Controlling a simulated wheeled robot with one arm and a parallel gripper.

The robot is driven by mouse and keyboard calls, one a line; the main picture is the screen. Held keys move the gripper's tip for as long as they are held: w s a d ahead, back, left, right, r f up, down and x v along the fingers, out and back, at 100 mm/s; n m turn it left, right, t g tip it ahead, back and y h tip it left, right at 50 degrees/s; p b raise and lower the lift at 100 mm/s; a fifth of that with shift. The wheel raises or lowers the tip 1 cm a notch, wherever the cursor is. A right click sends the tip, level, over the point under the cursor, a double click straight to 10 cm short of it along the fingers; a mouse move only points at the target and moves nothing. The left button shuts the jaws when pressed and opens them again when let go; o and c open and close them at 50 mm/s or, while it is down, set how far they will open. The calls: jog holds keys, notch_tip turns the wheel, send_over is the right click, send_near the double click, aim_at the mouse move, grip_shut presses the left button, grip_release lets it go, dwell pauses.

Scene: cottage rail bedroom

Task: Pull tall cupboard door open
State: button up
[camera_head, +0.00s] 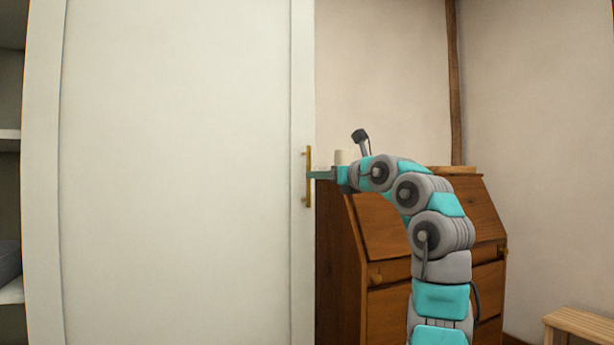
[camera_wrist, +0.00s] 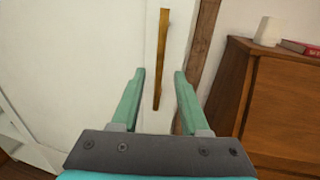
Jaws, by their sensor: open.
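The tall cupboard door (camera_head: 175,180) is white and fills the left half of the head view. It looks shut. A vertical brass bar handle (camera_head: 308,190) is mounted near its right edge. My gripper (camera_head: 312,175) is at the handle's height, with its fingertips close to the bar. In the wrist view, my gripper (camera_wrist: 159,75) is open, with one green finger on each side of the handle (camera_wrist: 161,60) as seen from there. I cannot tell whether the handle is between the fingers in depth or just ahead of them.
A brown wooden bureau (camera_head: 485,215) stands right of the cupboard, behind my arm. A pale cup-like object (camera_wrist: 268,30) and a red book (camera_wrist: 300,47) lie on its top. Open shelves (camera_head: 10,140) are at the far left. A light wooden stool (camera_head: 580,322) is at the lower right.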

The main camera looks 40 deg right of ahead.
jog(key=shift+w+d+p, duration=0.1)
jog(key=shift+w+p, duration=0.25)
jog(key=shift+w, duration=2.4)
grip_shut()
